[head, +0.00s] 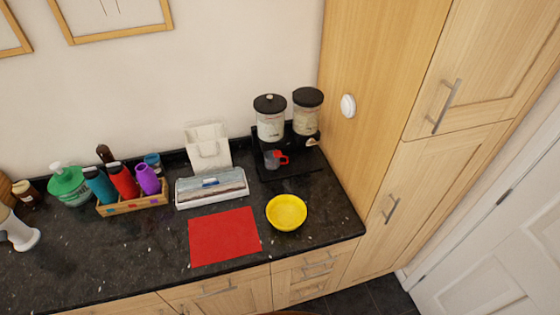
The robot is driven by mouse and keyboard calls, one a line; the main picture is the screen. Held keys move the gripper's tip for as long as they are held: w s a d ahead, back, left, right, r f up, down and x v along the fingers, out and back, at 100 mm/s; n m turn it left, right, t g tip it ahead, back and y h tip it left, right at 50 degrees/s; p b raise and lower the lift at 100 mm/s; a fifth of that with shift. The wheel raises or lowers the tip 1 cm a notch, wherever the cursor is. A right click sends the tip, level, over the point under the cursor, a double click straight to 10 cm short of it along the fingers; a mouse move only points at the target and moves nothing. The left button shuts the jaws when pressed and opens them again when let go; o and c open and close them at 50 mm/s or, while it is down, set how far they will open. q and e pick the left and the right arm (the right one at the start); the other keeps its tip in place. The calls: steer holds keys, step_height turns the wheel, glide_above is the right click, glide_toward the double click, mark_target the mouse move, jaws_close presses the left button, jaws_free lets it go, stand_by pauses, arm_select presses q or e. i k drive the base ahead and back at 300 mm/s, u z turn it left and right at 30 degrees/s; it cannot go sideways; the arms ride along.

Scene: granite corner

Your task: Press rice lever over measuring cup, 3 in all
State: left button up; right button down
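A twin dispenser stands on the black counter against the tall wooden cabinet. Its left canister (270,120) and right canister (306,116) both have black lids and pale contents; I cannot read which holds rice. A small light-coloured lever or spout piece (311,142) shows below the right canister. A clear measuring cup with a red handle (281,158) is under the left canister, on the dispenser's black base (290,172). The cup's contents are too small to tell. Neither of my grippers is in view.
A yellow bowl (287,212) and a red mat (224,237) are in front of the dispenser. Left of it are a wrap box (211,188), a white paper bag (208,147) and a wooden crate of bottles (133,204). A white object (20,233) stands at the left edge.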

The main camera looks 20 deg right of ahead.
mark_target(278, 153)
steer(key=k, duration=1.15)
steer(key=u, duration=0.7)
steer(key=i, duration=1.45)
steer(key=z, duration=0.6)
